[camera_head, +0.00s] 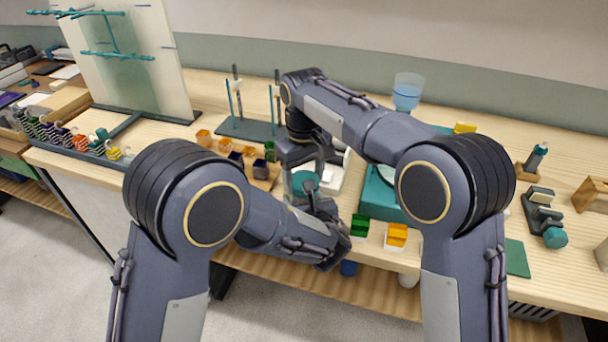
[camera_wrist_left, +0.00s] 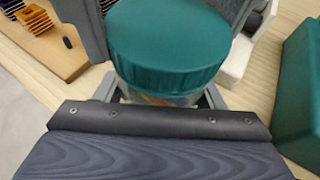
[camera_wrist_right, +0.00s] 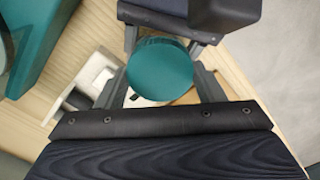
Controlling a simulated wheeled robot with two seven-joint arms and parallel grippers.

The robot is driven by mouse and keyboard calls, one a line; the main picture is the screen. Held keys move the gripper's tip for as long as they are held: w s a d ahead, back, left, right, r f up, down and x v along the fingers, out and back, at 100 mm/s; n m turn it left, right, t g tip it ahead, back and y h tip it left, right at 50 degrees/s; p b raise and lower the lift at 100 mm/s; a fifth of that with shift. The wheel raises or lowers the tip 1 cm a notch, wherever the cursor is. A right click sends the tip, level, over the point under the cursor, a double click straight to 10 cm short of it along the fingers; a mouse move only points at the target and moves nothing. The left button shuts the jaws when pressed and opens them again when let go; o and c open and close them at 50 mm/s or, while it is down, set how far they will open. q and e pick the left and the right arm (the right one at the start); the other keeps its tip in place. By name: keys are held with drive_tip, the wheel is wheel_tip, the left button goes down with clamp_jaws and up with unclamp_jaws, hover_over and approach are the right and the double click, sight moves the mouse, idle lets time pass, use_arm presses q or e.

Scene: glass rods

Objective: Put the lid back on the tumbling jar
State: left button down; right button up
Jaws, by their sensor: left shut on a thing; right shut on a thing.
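The teal round lid (camera_head: 306,182) sits at the top of the tumbling jar, near the table's front edge. My right gripper (camera_head: 304,168) points down from above and is shut on the lid, which shows between its fingers in the right wrist view (camera_wrist_right: 160,70). My left gripper (camera_head: 309,194) reaches in from the front and is shut on the jar. In the left wrist view the ribbed lid (camera_wrist_left: 172,45) appears level above the clear jar body (camera_wrist_left: 165,99), which has coloured bits inside. The lid hides the jar's rim, so I cannot tell whether it is fully seated.
A teal box-shaped machine (camera_head: 379,198) stands right of the jar. A wooden block with small coloured racks (camera_head: 262,170) is left.

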drive_tip(key=shift+m, duration=0.3)
drive_tip(key=o, duration=1.2)
drive_tip(key=shift+c, duration=0.2)
drive_tip(key=shift+r, duration=0.1)
wheel_tip(320, 180, up, 12)
use_arm(q)
drive_tip(key=shift+c, duration=1.3)
unclamp_jaws()
